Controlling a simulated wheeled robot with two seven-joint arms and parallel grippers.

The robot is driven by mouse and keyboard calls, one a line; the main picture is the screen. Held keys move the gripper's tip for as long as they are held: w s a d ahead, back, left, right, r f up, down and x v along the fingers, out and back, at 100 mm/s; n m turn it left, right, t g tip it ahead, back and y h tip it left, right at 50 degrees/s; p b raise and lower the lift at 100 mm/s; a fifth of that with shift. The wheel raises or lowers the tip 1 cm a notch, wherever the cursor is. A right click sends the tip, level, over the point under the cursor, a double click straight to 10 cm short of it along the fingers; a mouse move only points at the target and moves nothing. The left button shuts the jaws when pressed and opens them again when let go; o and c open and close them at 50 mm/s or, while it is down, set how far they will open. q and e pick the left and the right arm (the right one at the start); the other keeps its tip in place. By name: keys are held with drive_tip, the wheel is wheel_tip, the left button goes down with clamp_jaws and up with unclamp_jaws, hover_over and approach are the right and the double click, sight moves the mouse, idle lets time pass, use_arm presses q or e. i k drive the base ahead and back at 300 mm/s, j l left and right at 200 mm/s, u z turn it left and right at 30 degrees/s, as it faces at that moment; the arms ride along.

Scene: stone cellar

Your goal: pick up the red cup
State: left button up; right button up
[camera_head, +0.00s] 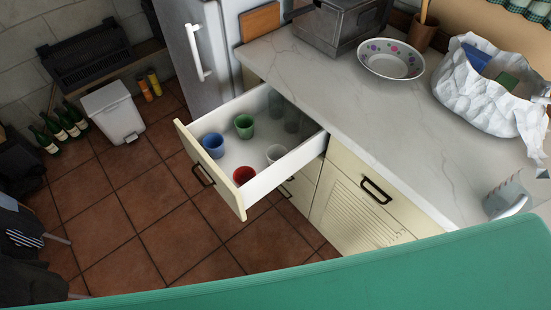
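The red cup (243,175) stands inside the pulled-out drawer (285,164), near its front right corner. A blue cup (213,145) stands near the drawer's front left corner. A green cup (244,126) stands farther back. A pale cup (275,153) is near the right wall, and clear glasses (292,120) stand at the back, partly shaded. Neither of my grippers shows in this view, so their state cannot be seen.
The marble counter (385,125) overhangs the drawer's back. It holds a patterned bowl (391,59), a metal appliance (341,24), a crumpled white bag (480,95) and a mug (508,195). A green surface (350,280) covers the bottom foreground. Tiled floor (150,220) lies open left of the drawer.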

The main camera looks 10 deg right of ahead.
sight(243, 174)
drive_tip(key=k+j+z, duration=0.2)
drive_tip(key=z, duration=0.15)
drive_tip(key=k+j+z, duration=0.25)
drive_tip(key=z, duration=0.15)
